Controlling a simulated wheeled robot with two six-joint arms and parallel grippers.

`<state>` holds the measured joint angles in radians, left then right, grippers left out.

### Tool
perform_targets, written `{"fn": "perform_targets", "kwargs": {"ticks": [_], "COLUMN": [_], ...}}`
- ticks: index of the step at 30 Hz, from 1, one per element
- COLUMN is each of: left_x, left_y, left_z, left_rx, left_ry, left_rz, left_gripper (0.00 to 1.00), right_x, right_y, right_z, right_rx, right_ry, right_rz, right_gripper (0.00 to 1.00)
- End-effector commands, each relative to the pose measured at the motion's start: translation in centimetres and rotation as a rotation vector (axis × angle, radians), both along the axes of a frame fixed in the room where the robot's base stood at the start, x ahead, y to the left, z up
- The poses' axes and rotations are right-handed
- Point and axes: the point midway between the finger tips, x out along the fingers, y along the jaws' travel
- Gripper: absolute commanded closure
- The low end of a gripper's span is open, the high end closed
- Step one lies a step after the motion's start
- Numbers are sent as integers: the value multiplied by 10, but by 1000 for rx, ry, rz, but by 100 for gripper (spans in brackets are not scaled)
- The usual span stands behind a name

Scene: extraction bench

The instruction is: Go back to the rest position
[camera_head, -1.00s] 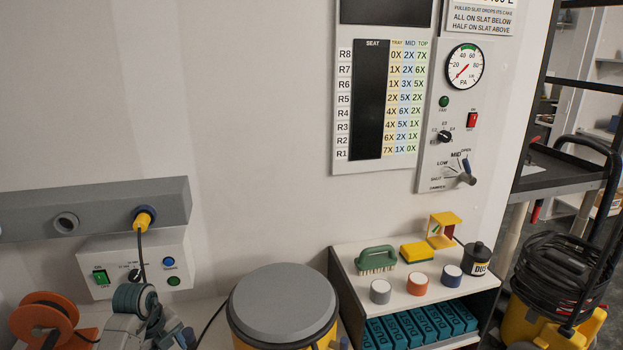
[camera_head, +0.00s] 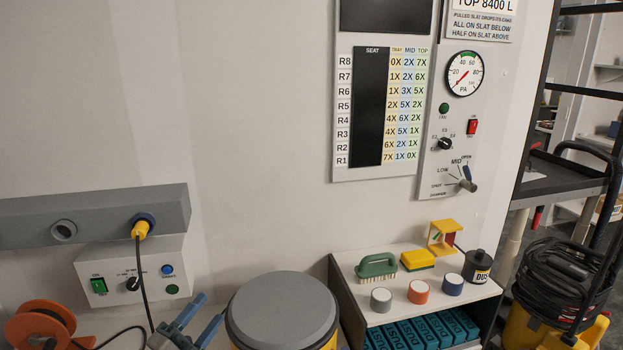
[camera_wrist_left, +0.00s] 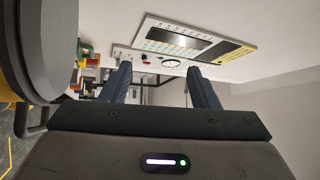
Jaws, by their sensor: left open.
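My left gripper (camera_head: 199,322) is low in the head view, between the control box and the grey-lidded drum. Its two blue-grey fingers are spread apart with nothing between them. In the left wrist view the fingers (camera_wrist_left: 160,88) are also apart and empty, with the wall panel beyond them. My right gripper is not in view.
A grey-lidded drum (camera_head: 282,310) stands close right of the left gripper. An orange reel (camera_head: 40,325) sits at left. A shelf (camera_head: 345,282) holds a brush, sponge and pucks.

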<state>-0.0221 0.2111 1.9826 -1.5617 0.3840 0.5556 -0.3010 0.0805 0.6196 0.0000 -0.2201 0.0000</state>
Motion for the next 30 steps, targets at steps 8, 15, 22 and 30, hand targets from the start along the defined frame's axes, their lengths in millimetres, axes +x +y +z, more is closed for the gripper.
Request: {"fn": "perform_targets", "kwargs": {"ticks": [8,15,22,30], "left_x": [-52,-121,-202,-276], "left_y": [89,132,113,77], "left_z": [-3,-86,-160,-193], "left_rx": [-524,-839,-942,-922], "left_ry": [84,478,953,1349], "left_rz": [436,802,997,1054], "left_gripper": [45,45,45,45], "right_x": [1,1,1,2], "right_y": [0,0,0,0], "right_z": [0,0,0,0], "right_rx": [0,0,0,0], "right_ry": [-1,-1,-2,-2], "right_rz": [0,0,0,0], "right_gripper": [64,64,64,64]}}
